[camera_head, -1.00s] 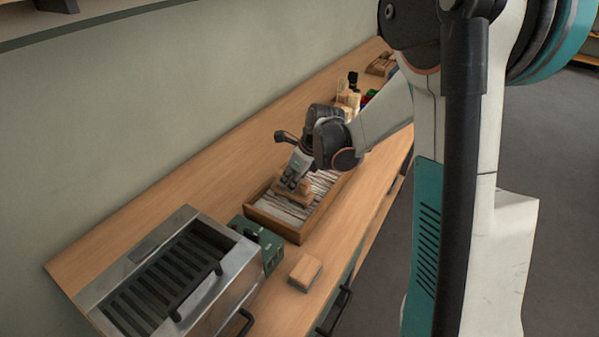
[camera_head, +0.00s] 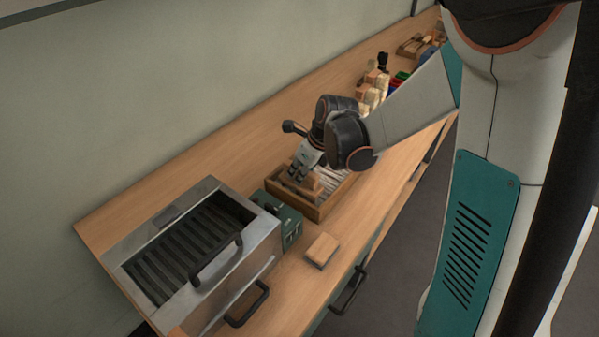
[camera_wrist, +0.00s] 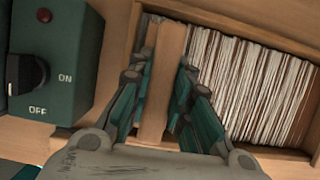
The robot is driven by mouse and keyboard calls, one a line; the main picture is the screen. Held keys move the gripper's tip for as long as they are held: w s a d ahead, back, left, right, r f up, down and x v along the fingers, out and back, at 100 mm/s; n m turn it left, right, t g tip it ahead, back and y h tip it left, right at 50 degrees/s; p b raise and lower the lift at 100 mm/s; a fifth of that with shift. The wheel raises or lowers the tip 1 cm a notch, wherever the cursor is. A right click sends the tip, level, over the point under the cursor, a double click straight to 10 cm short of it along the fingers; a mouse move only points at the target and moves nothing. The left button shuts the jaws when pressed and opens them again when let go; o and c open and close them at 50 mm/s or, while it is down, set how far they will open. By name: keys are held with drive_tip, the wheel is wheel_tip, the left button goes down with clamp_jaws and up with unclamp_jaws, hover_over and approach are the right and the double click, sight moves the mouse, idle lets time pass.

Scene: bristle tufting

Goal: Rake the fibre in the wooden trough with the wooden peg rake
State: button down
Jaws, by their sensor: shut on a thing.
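The wooden trough (camera_head: 322,213) stands on the bench below my arm, with pale strands of fibre (camera_head: 331,181) lying in it. In the wrist view the fibre (camera_wrist: 262,85) fills the trough (camera_wrist: 215,14) to the right of the rake. The wooden peg rake (camera_wrist: 163,80) is between my fingers, near the left end of the trough. My gripper (camera_wrist: 160,95) is shut on it; it shows in the head view too (camera_head: 303,178), over the trough's near end. The rake's pegs are hidden, so I cannot tell whether they touch the fibre.
A green switch box (camera_head: 283,220) stands close beside the trough's near end. A metal unit with a black grille (camera_head: 205,250) is left of it. A wooden block (camera_head: 322,248) lies in front. Several items (camera_head: 370,92) stand farther back.

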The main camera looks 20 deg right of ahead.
drive_tip(key=w+d, duration=0.8)
drive_tip(key=d, duration=0.3)
drive_tip(key=w+d, duration=0.9)
drive_tip(key=d, duration=0.3)
drive_tip(key=shift+d, duration=0.2)
drive_tip(key=shift+s+a, duration=0.55)
drive_tip(key=shift+a, duration=0.2)
drive_tip(key=shift+s+a, duration=0.5)
drive_tip(key=shift+a, duration=0.2)
drive_tip(key=w+d, duration=0.2)
drive_tip(key=shift+d, duration=0.4)
drive_tip(key=shift+r, duration=0.1)
wheel_tip(320, 180, up, 9)
drive_tip(key=p, duration=0.5)
drive_tip(key=shift+p, duration=0.3)
